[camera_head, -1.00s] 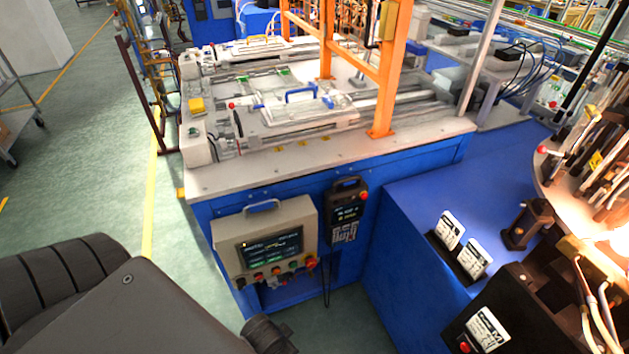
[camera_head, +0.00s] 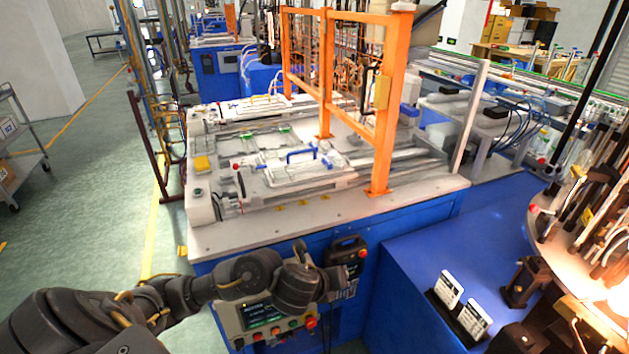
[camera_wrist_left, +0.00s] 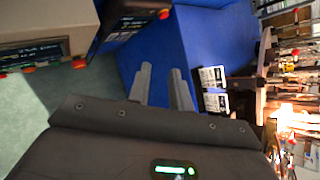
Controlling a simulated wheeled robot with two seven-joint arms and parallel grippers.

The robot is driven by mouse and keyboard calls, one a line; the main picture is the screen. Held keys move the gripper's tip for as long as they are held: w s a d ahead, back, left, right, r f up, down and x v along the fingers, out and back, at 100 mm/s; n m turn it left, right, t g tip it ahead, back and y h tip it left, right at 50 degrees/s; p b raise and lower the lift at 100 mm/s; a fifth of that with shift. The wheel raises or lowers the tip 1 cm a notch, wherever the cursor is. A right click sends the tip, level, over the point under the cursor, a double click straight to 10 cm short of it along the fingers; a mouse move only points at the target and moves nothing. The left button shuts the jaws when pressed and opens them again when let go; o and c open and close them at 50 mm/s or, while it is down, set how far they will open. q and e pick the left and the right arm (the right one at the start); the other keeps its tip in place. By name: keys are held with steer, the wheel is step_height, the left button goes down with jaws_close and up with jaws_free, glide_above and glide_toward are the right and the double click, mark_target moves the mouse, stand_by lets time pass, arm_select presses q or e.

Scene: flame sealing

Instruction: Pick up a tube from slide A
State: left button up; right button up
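A white machine bed (camera_head: 225,238) on a blue cabinet fills the middle of the head view. On it lies a slide-like carriage with a blue handle (camera_head: 300,154), clear parts and long rails; I cannot make out single tubes or a label A. My left arm reaches across the cabinet's front, below the bed's edge. My left gripper (camera_wrist_left: 160,78) shows in the left wrist view with two grey fingers apart and nothing between them. It points toward the blue cabinet side (camera_wrist_left: 215,45). My right gripper is not in view.
An orange frame (camera_head: 385,110) stands on the bed. A control panel (camera_head: 262,312) and a hanging pendant (camera_head: 347,250) are on the cabinet front, partly behind my left arm. A round station with a bright glow (camera_head: 615,295) is at right.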

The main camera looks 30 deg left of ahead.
arm_select(q)
steer(key=w+a+r+m+y, duration=0.2)
steer(key=w+a+r+m, duration=0.45)
steer(key=a+m, duration=0.25)
steer(key=m+y, duration=0.4)
steer(key=m, duration=0.3)
glide_toward(278, 176)
steer(key=b+x, duration=0.3)
steer(key=shift+w+d, duration=0.1)
steer(key=x, duration=0.5)
steer(key=shift+c, duration=0.4)
jaws_close()
